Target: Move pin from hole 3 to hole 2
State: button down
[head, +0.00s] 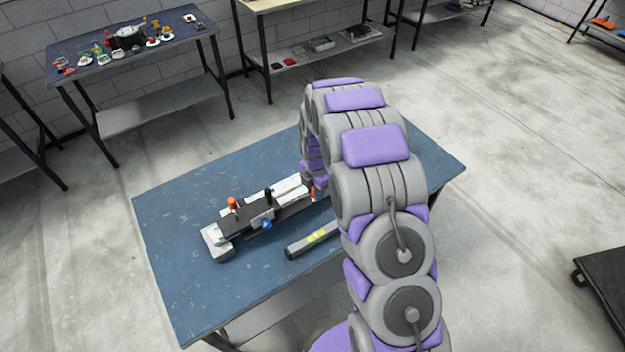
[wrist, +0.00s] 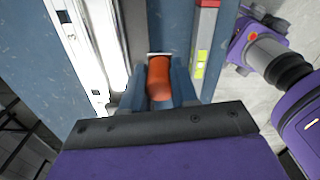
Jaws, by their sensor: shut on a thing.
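In the head view a small orange piece (head: 313,193) shows beside my arm, at the right end of the grip truck (head: 215,238). The grip truck is a long black and silver device lying on the blue table. Its silver rails (wrist: 108,40) run along the left in the wrist view.
An orange knob (head: 232,203), a black knob (head: 268,194) and a blue knob (head: 266,224) stand on the device. A spirit level (head: 312,241) lies in front of it and shows at right in the wrist view (wrist: 204,45). The blue table (head: 170,220) is clear at left.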

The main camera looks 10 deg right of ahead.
jog(key=shift+s, duration=0.6)
jog(key=shift+s+r, duration=0.2)
jog(key=shift+r, duration=0.1)
notch_tip(320, 180, up, 7)
jog(key=p, duration=0.2)
dwell(0.4)
jog(key=shift+a+f, duration=0.1)
jog(key=shift+a, duration=0.05)
